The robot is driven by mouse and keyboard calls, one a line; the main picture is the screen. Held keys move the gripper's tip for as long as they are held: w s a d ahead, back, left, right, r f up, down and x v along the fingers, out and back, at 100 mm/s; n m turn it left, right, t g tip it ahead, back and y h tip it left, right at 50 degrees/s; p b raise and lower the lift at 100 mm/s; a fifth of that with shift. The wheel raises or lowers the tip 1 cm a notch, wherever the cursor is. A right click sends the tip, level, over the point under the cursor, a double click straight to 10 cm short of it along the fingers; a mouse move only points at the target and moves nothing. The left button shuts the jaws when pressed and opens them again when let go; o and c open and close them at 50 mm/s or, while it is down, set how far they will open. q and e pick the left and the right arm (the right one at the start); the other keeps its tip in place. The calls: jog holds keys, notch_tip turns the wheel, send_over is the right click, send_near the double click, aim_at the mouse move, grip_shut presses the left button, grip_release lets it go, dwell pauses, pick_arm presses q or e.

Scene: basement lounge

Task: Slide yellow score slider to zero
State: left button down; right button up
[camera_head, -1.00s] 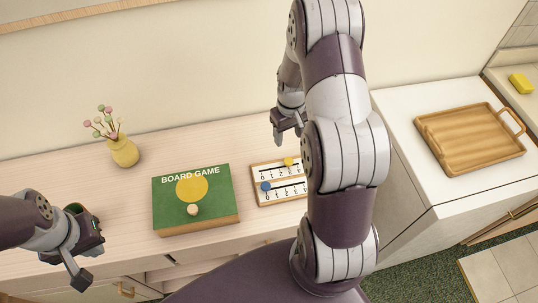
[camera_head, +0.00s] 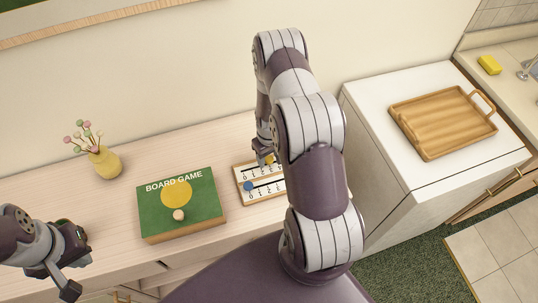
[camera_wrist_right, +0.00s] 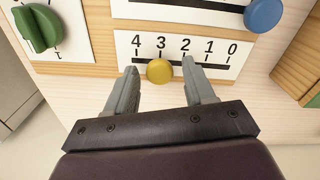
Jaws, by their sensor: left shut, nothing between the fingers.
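The wooden score board (camera_head: 262,201) lies on the light wood cabinet top, partly hidden by my right arm. Its yellow slider (camera_wrist_right: 160,70) is a round knob just below the 3 on a strip reading 4 3 2 1 0, left to right, in the right wrist view. My right gripper (camera_wrist_right: 160,66) is open, with one fingertip on each side of the yellow slider; contact cannot be told. My left gripper (camera_head: 70,286) is shut and empty at the lower left, away from the board.
A wooden tray (camera_head: 443,122) stands on the white counter at right.

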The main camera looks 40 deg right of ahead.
jog(key=c, duration=0.5)
grip_shut()
jog(key=b, duration=0.1)
send_over(242, 172)
jog(key=shift+s+d, duration=0.1)
jog(key=shift+d, duration=0.1)
jog(key=o, duration=0.5)
grip_release()
jog(key=shift+a, duration=0.1)
jog(key=shift+o, duration=1.3)
jog(key=shift+a, duration=0.2)
